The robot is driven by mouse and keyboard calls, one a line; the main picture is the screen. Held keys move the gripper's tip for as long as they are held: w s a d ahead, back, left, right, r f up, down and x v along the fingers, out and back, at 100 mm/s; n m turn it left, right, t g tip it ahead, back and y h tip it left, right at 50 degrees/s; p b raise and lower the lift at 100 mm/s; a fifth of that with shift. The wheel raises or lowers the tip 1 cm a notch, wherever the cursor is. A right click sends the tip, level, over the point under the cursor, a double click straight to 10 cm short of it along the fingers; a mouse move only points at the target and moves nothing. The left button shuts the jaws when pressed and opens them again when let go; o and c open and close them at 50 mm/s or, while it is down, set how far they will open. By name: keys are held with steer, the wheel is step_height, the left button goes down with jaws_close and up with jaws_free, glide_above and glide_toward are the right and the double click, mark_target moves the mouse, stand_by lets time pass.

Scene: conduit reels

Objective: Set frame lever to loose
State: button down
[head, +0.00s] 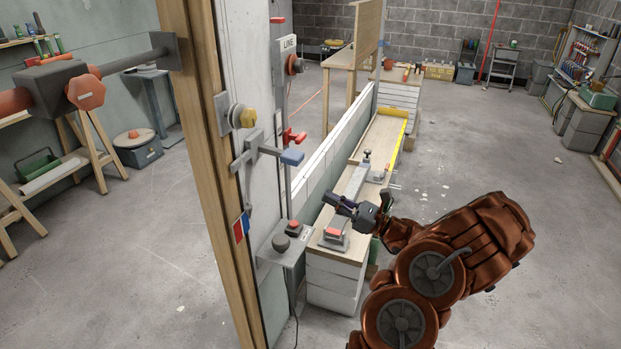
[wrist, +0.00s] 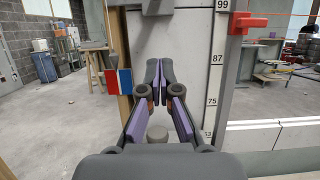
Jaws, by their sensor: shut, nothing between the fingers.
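No words are readable on the plate. My gripper (head: 337,203) is shut and empty, below and right of the blue handle and apart from it. In the wrist view its fingertips (wrist: 159,75) meet in front of a pale panel.
A long bench (head: 340,225) lies beneath my gripper. Floor at right is open.

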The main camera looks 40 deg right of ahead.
mark_target(280, 154)
steer(key=w+a+r+p, duration=0.2)
steer(key=w+a+r, duration=0.2)
steer(key=w+r, duration=0.3)
steer(key=shift+w+a+p, duration=0.3)
steer(key=shift+p, duration=0.05)
steer(key=shift+r, duration=0.2)
stand_by(0.3)
